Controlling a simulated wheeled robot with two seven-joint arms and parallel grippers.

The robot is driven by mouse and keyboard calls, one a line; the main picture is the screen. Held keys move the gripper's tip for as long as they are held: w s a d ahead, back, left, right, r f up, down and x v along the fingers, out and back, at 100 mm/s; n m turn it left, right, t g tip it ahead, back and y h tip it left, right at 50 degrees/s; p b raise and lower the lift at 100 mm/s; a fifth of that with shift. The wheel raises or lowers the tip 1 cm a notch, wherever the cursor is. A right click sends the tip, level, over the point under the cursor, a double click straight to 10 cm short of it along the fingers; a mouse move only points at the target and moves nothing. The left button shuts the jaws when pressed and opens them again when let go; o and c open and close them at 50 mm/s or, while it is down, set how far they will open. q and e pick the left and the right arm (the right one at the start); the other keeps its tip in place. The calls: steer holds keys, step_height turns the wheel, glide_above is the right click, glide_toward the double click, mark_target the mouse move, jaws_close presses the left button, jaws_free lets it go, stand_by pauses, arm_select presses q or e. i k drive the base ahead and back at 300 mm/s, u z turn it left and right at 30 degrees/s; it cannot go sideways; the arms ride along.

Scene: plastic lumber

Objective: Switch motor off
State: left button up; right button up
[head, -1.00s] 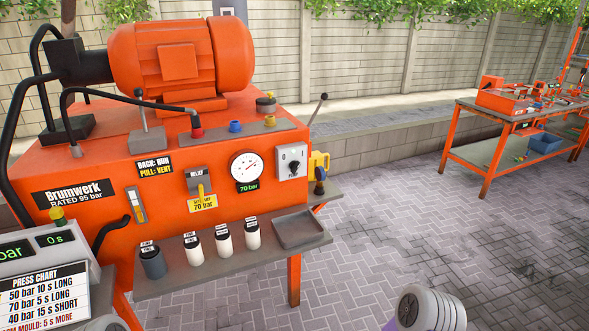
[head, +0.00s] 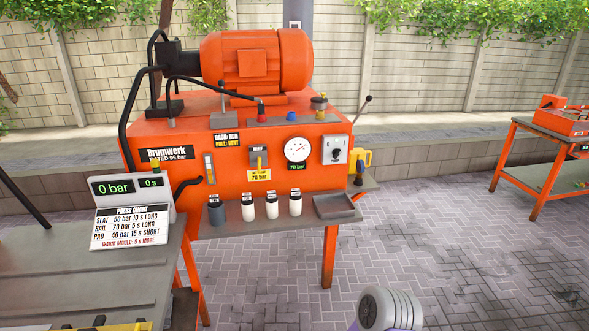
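The orange motor (head: 256,60) sits on top of the orange Brumwerk hydraulic unit (head: 240,190). A grey switch plate (head: 335,149) with a dark knob is on the right of the unit's front; its setting is too small to read. Left of it, a round gauge (head: 297,149) has a 70 bar label below. A lever (head: 362,108) with a dark ball end slants up at the right. Part of my arm (head: 388,308) shows at the bottom edge. Neither gripper's fingers are in view.
A shelf with several bottles (head: 248,208) and a grey tray (head: 334,206) juts from the unit's front. A grey bench (head: 85,280) with a press chart (head: 130,227) is at the lower left. Another orange table (head: 540,190) stands far right. Paving (head: 450,240) between is clear.

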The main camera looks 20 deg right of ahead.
mark_target(336, 152)
steer(key=u, duration=0.5)
steer(key=k, duration=0.2)
steer(key=z, duration=1.35)
steer(key=i, duration=1.75)
steer(key=u, duration=1.1)
